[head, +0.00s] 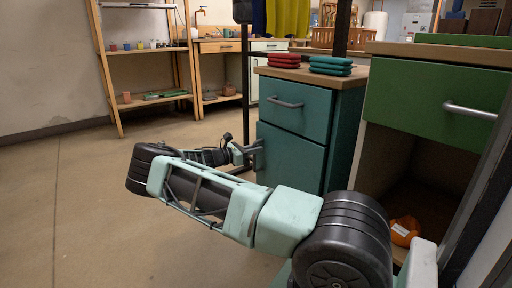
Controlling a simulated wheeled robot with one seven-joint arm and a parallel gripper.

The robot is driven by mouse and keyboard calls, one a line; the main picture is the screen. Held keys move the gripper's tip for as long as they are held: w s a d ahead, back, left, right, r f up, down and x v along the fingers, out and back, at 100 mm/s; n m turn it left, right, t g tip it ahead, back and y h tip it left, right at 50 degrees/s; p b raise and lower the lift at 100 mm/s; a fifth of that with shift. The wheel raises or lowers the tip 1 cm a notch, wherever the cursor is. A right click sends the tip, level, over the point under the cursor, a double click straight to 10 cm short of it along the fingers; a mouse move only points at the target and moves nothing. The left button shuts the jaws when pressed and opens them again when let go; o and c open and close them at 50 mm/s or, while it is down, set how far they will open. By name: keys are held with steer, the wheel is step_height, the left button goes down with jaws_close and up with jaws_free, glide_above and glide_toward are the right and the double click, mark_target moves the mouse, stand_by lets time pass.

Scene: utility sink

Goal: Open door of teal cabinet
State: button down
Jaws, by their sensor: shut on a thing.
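The teal cabinet (345,125) stands right of centre in the head view. It has a drawer (295,103) with a grey bar handle (285,102) on top and a door (292,160) below. The door looks shut or nearly so; I cannot tell if there is a small gap. My gripper (257,148) is at the upper left edge of the door, shut on the door's handle, which is mostly hidden by the fingers. My arm reaches in from the lower right, across the floor in front of the cabinet, and hides the door's lower part.
Red and teal folded cloths (331,66) lie on the cabinet top. A green drawer unit (435,102) with an open space below stands close at right, an orange object (404,231) inside. A dark post (246,75) stands behind my gripper. The floor at left is clear.

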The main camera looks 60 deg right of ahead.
steer(key=s+a+n+t+h+p, duration=0.1)
steer(key=s+a+n+t+p, duration=0.3)
steer(key=a+p, duration=0.65)
steer(key=s+a+n+t+h+p, duration=0.1)
steer(key=s+a+n+t+p, duration=0.3)
steer(key=a+p, duration=0.6)
steer(key=s+a+t+p, duration=0.3)
steer(key=s+a+p, duration=0.1)
steer(key=s, duration=0.5)
steer(key=s+a+n+t+y+p, duration=0.1)
steer(key=s+a+t+p, duration=0.2)
steer(key=s+a, duration=0.4)
steer(key=shift+s+a+p, duration=0.15)
steer(key=shift+s+p, duration=0.45)
steer(key=shift+s, duration=0.75)
steer(key=c, duration=1.6)
jaws_free()
steer(key=shift+o, duration=0.2)
